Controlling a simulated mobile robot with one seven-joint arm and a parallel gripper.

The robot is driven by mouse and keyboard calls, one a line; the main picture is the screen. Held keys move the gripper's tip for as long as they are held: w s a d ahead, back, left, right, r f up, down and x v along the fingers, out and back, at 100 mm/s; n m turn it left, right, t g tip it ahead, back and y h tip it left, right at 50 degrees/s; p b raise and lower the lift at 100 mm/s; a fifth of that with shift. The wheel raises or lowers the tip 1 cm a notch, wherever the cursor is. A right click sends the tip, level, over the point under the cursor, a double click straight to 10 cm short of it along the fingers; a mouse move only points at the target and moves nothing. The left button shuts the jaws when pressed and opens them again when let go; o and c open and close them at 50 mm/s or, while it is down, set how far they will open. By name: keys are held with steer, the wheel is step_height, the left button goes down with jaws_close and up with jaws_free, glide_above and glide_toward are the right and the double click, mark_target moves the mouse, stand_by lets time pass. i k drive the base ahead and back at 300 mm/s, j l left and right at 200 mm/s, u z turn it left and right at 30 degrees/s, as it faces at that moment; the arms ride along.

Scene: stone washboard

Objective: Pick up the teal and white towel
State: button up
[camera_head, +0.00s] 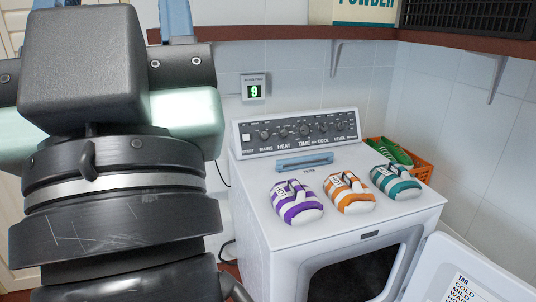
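The teal and white towel (396,181) is a rolled, striped bundle with a small white tag. It lies on top of the white washing machine (420,209), at the right end of a row of three towels. My arm fills the left of the view, large and close to the camera. The fingertips of my gripper cannot be made out, so its opening does not show. No part of my arm touches the towel.
An orange and white towel (348,194) and a purple and white towel (296,202) lie left of the teal one. An orange basket (418,169) stands behind the machine's right side. The machine's door (481,270) hangs open at front right. A wooden shelf (300,32) runs above.

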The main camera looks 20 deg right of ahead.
mark_target(394, 180)
steer(key=i+l+z, duration=0.1)
steer(key=z, duration=0.7)
steer(key=i+z, duration=0.15)
steer(key=z, duration=0.25)
steer(key=i+z, duration=0.1)
steer(key=z, duration=0.25)
steer(key=i+j+z, duration=0.15)
steer(key=i, duration=0.35)
steer(key=i+j+z, duration=0.2)
steer(key=i, duration=0.3)
steer(key=i+j+z, duration=0.15)
steer(key=i, duration=0.4)
steer(key=i+j+z, duration=0.2)
steer(key=i, duration=0.25)
